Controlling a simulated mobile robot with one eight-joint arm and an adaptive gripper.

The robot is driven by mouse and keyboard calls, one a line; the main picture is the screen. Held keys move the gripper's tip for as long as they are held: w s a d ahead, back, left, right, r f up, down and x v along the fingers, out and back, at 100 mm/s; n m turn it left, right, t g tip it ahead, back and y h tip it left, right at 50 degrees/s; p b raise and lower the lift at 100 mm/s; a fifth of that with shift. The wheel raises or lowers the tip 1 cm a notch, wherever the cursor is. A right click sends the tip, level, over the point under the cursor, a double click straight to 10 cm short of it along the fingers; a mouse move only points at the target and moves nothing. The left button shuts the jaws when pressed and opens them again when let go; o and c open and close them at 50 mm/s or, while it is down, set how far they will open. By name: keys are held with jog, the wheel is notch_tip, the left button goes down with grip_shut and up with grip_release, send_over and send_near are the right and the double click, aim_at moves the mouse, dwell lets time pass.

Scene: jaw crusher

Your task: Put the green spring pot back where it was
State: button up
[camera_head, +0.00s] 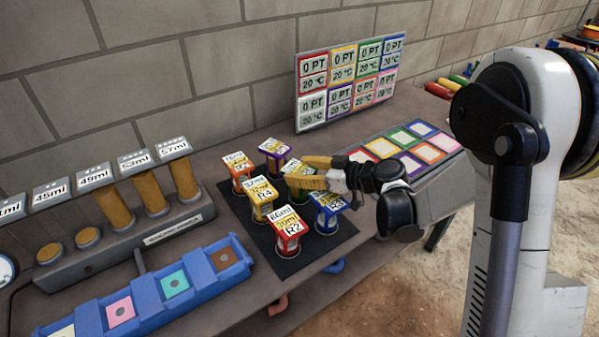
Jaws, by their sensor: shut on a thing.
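The green spring pot (293,168) is at the back right of the group of pots on a black mat (291,265). Its label top shows, and my gripper's yellow fingers cover much of the rest. My gripper (305,173) reaches in from the right and is shut on the green pot. The pot looks about upright. I cannot tell whether its base touches the mat, as the yellow pot and my fingers hide it.
Close around stand an orange pot (238,175), a purple pot (275,158), a yellow pot (262,203), a red pot (288,235) and a blue pot (328,211). Coloured pads (405,148) lie right; a display panel (350,82) stands behind. A blue tray (150,290) is front left.

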jog(key=shift+f, duration=0.25)
jog(key=o, duration=1.3)
jog(key=shift+r, duration=0.1)
